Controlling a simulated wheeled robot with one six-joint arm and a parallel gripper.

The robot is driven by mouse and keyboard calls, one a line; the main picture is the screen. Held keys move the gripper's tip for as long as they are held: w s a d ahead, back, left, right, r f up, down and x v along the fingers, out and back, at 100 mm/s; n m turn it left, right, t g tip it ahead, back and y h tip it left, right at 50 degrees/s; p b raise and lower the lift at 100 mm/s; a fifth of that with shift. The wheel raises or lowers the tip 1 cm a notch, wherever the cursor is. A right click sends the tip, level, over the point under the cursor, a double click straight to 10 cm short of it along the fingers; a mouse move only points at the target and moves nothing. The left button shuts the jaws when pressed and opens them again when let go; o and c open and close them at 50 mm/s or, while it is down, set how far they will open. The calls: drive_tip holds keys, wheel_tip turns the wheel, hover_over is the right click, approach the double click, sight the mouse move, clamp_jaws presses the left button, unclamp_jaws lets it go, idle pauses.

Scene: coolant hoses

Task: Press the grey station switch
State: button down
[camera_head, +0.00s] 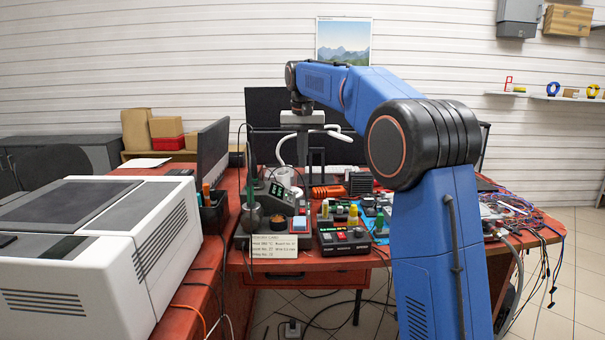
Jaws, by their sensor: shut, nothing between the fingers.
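My gripper (302,150) points down above the red workbench (400,262), behind its front items. Its fingers are together and empty, and they touch nothing that I can make out. Below it and to the left stands a dark station (272,196) with a lit green display. A dark control box (343,238) with small coloured buttons sits at the bench's front edge. A grey switch is too small to make out on either one. My blue arm reaches in from the right and hides part of the bench.
A large white machine (95,245) fills the left foreground. A white label card (275,247) stands at the bench front. White curved hoses (283,148) rise close beside my gripper. Tools crowd the bench middle, and loose wires (515,212) spread at the right.

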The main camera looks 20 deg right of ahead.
sight(303, 201)
drive_tip(key=f, duration=0.4)
drive_tip(key=w+f, duration=0.1)
drive_tip(key=f, duration=0.8)
drive_tip(key=shift+w+d, duration=0.2)
drive_tip(key=shift+w, duration=0.1)
drive_tip(key=shift+f, duration=0.15)
drive_tip(key=shift+s+f, duration=0.1)
drive_tip(key=shift+s+a, duration=0.2)
drive_tip(key=shift+s, duration=0.4)
drive_tip(key=shift+r, duration=0.3)
wheel_tip(303, 201, up, 14)
drive_tip(key=s, duration=0.1)
drive_tip(key=shift+s+a+f, duration=0.2)
drive_tip(key=shift+s, duration=0.1)
